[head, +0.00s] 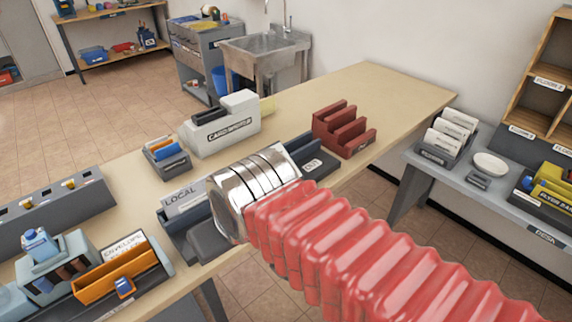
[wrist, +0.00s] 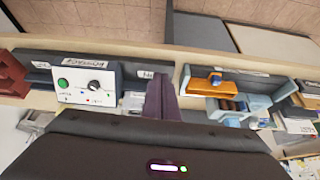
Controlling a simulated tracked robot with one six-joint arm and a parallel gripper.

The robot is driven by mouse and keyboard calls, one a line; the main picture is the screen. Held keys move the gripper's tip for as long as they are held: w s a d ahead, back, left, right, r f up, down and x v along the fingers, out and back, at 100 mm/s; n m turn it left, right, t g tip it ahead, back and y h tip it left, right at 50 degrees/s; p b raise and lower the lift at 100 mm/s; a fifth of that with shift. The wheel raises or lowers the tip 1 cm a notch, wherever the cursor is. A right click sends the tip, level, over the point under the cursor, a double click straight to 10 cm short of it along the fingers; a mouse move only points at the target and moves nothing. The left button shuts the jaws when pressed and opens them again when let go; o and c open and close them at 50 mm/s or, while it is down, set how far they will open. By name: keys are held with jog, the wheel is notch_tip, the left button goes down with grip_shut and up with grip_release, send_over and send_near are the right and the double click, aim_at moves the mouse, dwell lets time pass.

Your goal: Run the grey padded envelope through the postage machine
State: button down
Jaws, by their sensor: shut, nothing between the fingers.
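The postage machine (wrist: 85,85) is in the wrist view left of centre, with a white panel, a green button, a dial and a label above. In the head view my arm covers most of the place where it stands. My gripper (wrist: 162,97) shows as dark fingers at the middle of the wrist view, shut and empty. The fingers point toward the counter, just right of the machine's panel. I cannot make out the grey padded envelope in either view.
On the counter (head: 385,90) stand a red slotted rack (head: 343,130), a white card printer (head: 222,125), a tray labelled LOCAL (head: 183,202) and an orange tray (head: 118,278). A shelf with sorting trays (head: 448,137) is at the right. The counter's far right end is clear.

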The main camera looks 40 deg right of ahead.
aim_at(285, 165)
jog(key=w+d+f+m+t+y, duration=0.1)
jog(key=w+d+f+m+y, duration=0.25)
jog(key=m, duration=0.85)
jog(key=w+d+m+t+y, duration=0.15)
jog(key=w+m+y, duration=0.35)
jog(key=m, duration=0.6)
jog(key=w+d+r+m+t+h, duration=0.1)
jog(key=d+m+t+h, duration=0.2)
jog(key=d+m, duration=0.7)
jog(key=w+d+m+t+h, duration=0.2)
jog(key=d+m+t+h, duration=0.2)
jog(key=d+m, duration=0.6)
jog(key=d+t, duration=0.1)
jog(key=d, duration=0.5)
jog(key=shift+w+d+r, duration=0.2)
jog(key=shift+d+r, duration=0.05)
jog(key=shift+r, duration=0.15)
jog(key=shift+w+a+f, duration=0.1)
jog(key=shift+w+f, duration=0.75)
jog(key=shift+f, duration=0.35)
jog(key=shift+w+d+f, duration=0.1)
jog(key=shift+w+f, duration=0.7)
jog(key=shift+f, duration=0.45)
jog(key=shift+w+a+f, duration=0.1)
jog(key=shift+w+f, duration=0.75)
jog(key=shift+f, duration=0.35)
jog(key=shift+f, duration=0.1)
